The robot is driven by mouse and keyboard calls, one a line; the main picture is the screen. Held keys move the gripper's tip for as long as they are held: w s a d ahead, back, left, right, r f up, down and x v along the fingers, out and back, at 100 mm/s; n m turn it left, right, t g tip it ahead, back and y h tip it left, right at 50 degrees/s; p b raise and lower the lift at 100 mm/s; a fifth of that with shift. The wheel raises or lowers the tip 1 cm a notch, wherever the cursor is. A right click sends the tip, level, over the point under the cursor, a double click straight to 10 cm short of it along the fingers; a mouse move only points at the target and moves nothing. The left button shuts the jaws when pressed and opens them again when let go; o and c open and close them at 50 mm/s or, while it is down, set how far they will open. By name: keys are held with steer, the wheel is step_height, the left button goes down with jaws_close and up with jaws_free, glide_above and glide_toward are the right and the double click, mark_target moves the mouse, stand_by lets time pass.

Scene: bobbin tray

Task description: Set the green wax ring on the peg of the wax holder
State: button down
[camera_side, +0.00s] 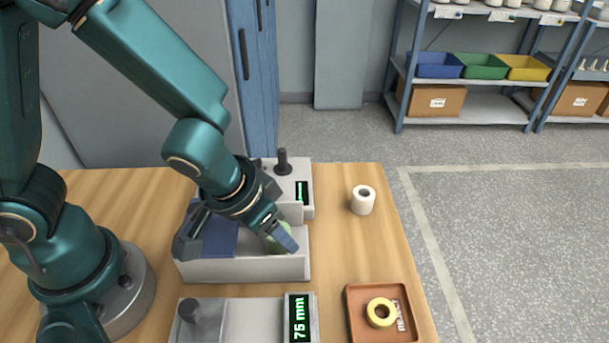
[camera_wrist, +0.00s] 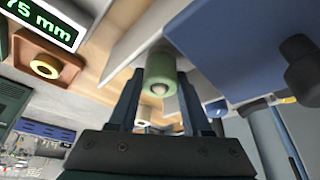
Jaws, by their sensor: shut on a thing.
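My gripper (camera_side: 283,238) points down over the white tray (camera_side: 245,270) and is shut on the green wax ring (camera_side: 271,244). In the wrist view the green ring (camera_wrist: 160,72) sits between my two fingers (camera_wrist: 158,100), its end facing the camera with a pale round spot in the middle. In the side view a fingertip covers part of the ring. I cannot tell whether the ring touches the tray floor. An upright dark peg (camera_side: 283,160) stands on a light unit behind the tray; I cannot tell for sure whether this is the wax holder.
A gauge reading "75 mm" (camera_side: 300,318) with a dark knob (camera_side: 190,311) is in front. A brown reject tray (camera_side: 354,326) holds a yellow ring (camera_side: 381,312). A white ring (camera_side: 363,200) stands at the right. The wood between them is clear.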

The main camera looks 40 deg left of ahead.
steer(key=shift+c, duration=1.3)
jaws_free()
steer(key=shift+v, duration=2.5)
steer(key=a+r+n, duration=0.1)
steer(key=a+r, duration=0.1)
steer(key=a+r+n+t, duration=0.1)
steer(key=a+r, duration=0.1)
steer(key=r, duration=0.1)
steer(key=w+a+r+n+t, duration=0.1)
steer(key=a+r, duration=0.1)
steer(key=a, duration=0.1)
steer(key=shift+r+y, duration=0.3)
steer(key=shift+y, duration=0.1)
steer(key=s, duration=0.2)
steer(key=s+a+m, duration=0.1)
steer(key=s, duration=0.1)
steer(key=s+r+m+g, duration=0.1)
steer(key=s, duration=0.1)
steer(key=shift+s+a, duration=0.2)
steer(key=shift+s, duration=0.1)
